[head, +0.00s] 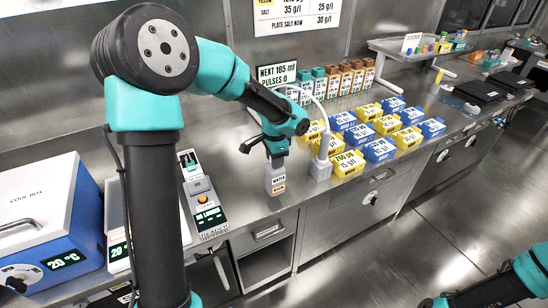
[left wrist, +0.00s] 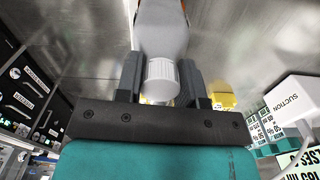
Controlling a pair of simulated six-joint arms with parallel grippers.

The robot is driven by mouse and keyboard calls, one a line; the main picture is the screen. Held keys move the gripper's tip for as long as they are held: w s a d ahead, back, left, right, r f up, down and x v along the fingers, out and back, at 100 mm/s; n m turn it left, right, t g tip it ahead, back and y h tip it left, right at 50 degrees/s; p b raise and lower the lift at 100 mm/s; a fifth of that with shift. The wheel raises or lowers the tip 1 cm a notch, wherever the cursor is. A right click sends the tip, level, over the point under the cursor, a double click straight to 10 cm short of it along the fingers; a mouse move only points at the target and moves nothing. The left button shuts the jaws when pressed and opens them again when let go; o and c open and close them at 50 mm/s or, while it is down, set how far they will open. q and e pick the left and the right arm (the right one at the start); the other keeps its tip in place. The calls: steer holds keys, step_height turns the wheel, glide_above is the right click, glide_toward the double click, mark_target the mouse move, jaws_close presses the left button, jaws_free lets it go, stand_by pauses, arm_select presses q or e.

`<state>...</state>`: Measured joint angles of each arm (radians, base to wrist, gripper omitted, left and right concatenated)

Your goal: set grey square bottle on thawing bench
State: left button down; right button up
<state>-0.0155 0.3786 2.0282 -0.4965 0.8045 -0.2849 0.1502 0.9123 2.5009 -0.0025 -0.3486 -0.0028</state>
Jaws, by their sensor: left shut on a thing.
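The grey square bottle (head: 275,179) carries a label reading WATER and hangs upright below my left gripper (head: 274,158), near the front edge of the steel bench (head: 246,207). In the left wrist view, my left gripper (left wrist: 160,85) is shut on the bottle around its white ribbed cap (left wrist: 160,74); the grey body (left wrist: 162,28) extends beyond the fingers. I cannot tell whether the bottle's base touches the bench. No label names a thawing bench. My right gripper (head: 432,302) is partly in view at the bottom right, away from the bench; its jaws are unclear.
A white suction unit (head: 320,169) with a hose stands just right of the bottle. Yellow and blue boxes (head: 379,150) fill the bench further right. A device with a display (head: 208,217) and a blue cool box (head: 45,225) stand left. Bare steel lies between device and bottle.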

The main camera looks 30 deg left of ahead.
arm_select(q)
steer(key=shift+w+a+f, duration=0.1)
steer(key=shift+w+a, duration=0.5)
steer(key=shift+w, duration=0.35)
steer(key=shift+w+a+f, duration=0.1)
steer(key=shift+w+a, duration=0.45)
steer(key=shift+w, duration=0.35)
steer(key=shift+w+a+f, duration=0.1)
steer(key=shift+w+f, duration=0.1)
steer(key=shift+f, duration=0.7)
steer(key=shift+w+a+f, duration=0.1)
steer(key=shift+w+f, duration=0.1)
steer(key=shift+f, duration=0.85)
steer(key=c, duration=0.7)
jaws_free()
steer(key=shift+c, duration=0.2)
